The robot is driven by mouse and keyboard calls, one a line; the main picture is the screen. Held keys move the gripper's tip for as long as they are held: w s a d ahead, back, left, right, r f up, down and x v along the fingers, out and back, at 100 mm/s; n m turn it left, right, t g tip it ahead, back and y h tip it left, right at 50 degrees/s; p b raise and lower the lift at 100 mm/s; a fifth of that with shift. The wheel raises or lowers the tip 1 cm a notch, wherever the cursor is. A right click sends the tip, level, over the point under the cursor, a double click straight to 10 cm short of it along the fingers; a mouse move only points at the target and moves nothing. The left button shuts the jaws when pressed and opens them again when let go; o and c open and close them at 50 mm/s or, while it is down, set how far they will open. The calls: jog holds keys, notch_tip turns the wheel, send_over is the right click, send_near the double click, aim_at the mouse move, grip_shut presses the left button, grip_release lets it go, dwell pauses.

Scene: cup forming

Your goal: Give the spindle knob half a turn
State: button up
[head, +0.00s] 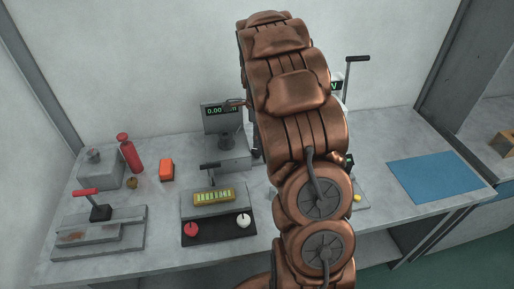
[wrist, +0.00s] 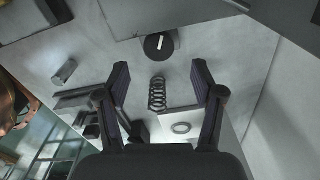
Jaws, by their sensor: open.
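In the wrist view a dark round knob (wrist: 159,46) with a short white mark is at the top centre, beyond my fingertips. I take it for the spindle knob. My gripper (wrist: 161,68) is open, its two dark fingers wide apart with nothing between the tips. The knob lies ahead of the gap, apart from both fingers. In the head view my copper-coloured arm covers the middle of the bench and hides my gripper. A dark round part (head: 226,141) shows there on the grey station with a green display (head: 221,111); I cannot tell if it is the same knob.
A coil spring (wrist: 157,94) and a pale ring (wrist: 181,128) lie close by in the wrist view. On the bench stand a red bottle (head: 129,153), an orange block (head: 166,170) and a red-handled press (head: 98,212). The blue mat (head: 436,178) at the right is clear.

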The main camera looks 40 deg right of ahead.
aim_at(257, 149)
notch_tip(257, 149, down, 6)
jog(key=shift+f+p, duration=0.25)
jog(key=shift+p, duration=0.6)
jog(key=c, duration=1.1)
jog(key=shift+c, duration=0.2)
jog(key=shift+f+n+b, duration=0.1)
jog(key=shift+n+b, duration=0.2)
jog(key=shift+b, duration=0.1)
jog(key=shift+n+b, duration=0.9)
jog(key=shift+b, duration=0.05)
jog(key=shift+n+b, duration=1.4)
jog(key=shift+n, duration=0.5)
